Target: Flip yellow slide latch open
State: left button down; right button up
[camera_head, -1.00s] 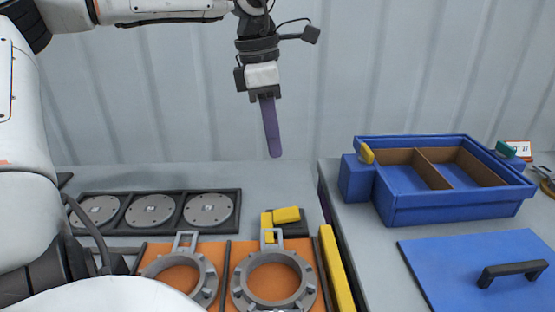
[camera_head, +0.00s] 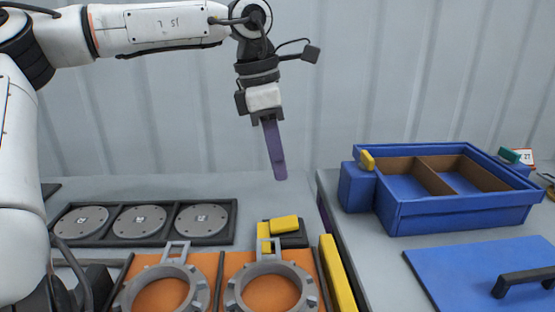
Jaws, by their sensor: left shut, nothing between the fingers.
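The yellow slide latch (camera_head: 284,223) sits on a dark base behind the right grey ring, with a yellow upright piece (camera_head: 264,237) at its left. A grey loop (camera_head: 268,247) on the ring stands in front of that piece. My left gripper (camera_head: 280,178) has long purple fingers pointing down, shut and empty. It hangs in the air above the latch and appears apart from it. My right gripper is not in view.
Two grey rings (camera_head: 237,292) sit on orange plates. A dark tray (camera_head: 228,229) with round metal discs is at left. A yellow bar (camera_head: 334,270) stands to the right. A blue bin (camera_head: 439,212) and blue lid (camera_head: 460,268) are on the right table.

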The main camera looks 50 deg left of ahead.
aim_at(291, 221)
pick_arm(q)
jog(key=f, duration=0.3)
jog(key=w+f, duration=0.1)
jog(key=f, duration=0.2)
jog(key=d+f, duration=0.1)
jog(key=f, duration=0.3)
jog(key=shift+w+d+b, duration=0.1)
jog(key=shift+w+b, duration=0.15)
jog(key=shift+b, duration=0.05)
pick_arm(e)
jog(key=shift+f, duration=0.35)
